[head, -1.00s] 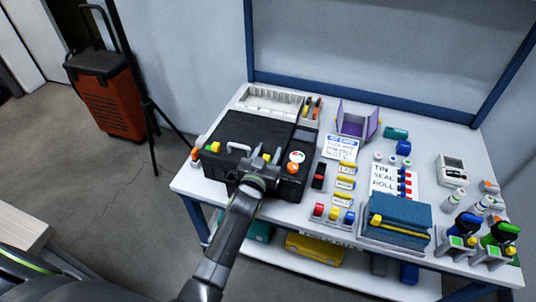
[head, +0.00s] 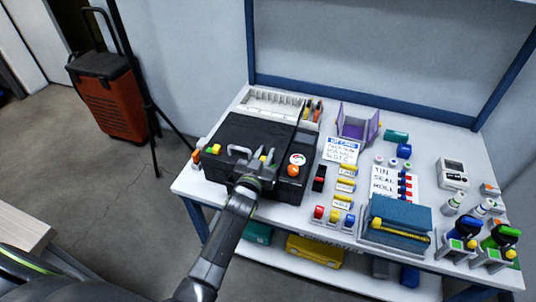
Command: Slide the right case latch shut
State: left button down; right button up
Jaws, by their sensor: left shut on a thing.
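The black case (head: 245,132) stands closed at the left end of the table, with a pale handle (head: 239,150) on its front. A yellow latch knob (head: 263,158) lies right of the handle. My left gripper (head: 263,157) is shut on this knob, its fingers hiding part of it. An orange knob (head: 292,170) sits further right, apart from the yellow one. At the case's left end, a yellow knob (head: 216,148) and an orange knob (head: 196,156) sit close together. My right gripper is not in view.
A white slotted rack (head: 270,102) stands behind the case. A purple holder (head: 357,124), labelled cards, small coloured parts and a blue box (head: 398,213) fill the table to the right. A tripod leg (head: 153,120) and an orange trolley case (head: 107,100) stand at the left.

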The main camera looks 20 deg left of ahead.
pick_arm(q)
jog(key=c, duration=1.3)
grip_release()
jog(key=shift+a, duration=0.2)
jog(key=shift+d, duration=0.1)
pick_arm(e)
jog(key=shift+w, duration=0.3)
